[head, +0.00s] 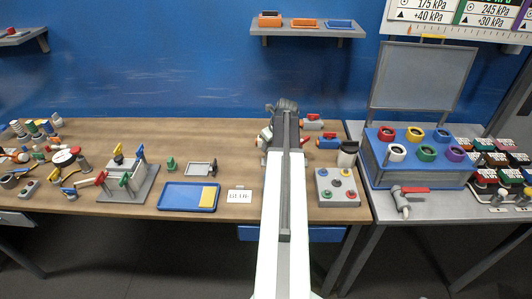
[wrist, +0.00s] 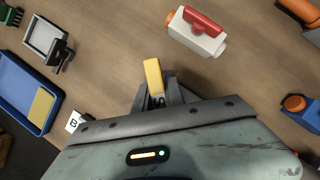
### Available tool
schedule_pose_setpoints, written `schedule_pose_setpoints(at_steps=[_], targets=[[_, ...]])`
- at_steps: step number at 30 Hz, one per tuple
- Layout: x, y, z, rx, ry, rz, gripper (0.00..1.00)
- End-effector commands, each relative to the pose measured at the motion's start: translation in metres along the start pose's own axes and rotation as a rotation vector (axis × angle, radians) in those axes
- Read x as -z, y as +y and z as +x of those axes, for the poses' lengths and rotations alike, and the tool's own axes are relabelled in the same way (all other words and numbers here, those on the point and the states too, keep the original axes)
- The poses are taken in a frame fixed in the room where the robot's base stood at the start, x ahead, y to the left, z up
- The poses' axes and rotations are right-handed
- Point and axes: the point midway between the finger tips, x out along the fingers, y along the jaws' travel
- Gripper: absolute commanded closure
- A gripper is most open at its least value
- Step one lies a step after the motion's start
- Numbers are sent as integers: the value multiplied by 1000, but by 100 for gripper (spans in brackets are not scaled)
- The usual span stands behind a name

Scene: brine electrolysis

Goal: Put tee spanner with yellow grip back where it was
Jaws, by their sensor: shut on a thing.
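My gripper (wrist: 156,95) is shut on the tee spanner with yellow grip. The yellow grip (wrist: 153,76) stands up between the fingers in the wrist view; the rest of the spanner is hidden by the gripper. In the head view my arm reaches over the bench, and its end (head: 284,108) is above the bench's back part. The spanner cannot be made out there. I cannot tell whether the spanner touches the bench.
A white valve with a red handle (wrist: 197,35) lies just beyond the gripper. A blue tray (head: 170,197) with a yellow piece, a white label card (head: 239,196) and a grey button box (head: 337,188) are near the front. A shelf (head: 308,30) hangs behind.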

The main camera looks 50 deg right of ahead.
Motion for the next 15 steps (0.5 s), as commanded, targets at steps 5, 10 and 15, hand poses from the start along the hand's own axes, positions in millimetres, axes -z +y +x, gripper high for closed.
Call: schedule_pose_setpoints(at_steps=[5, 10, 15], targets=[[-1, 0, -1, 0, 0, 0, 100], [1, 0, 3, 0, 0, -1, 83], [0, 1, 2, -1, 0, -1, 64]])
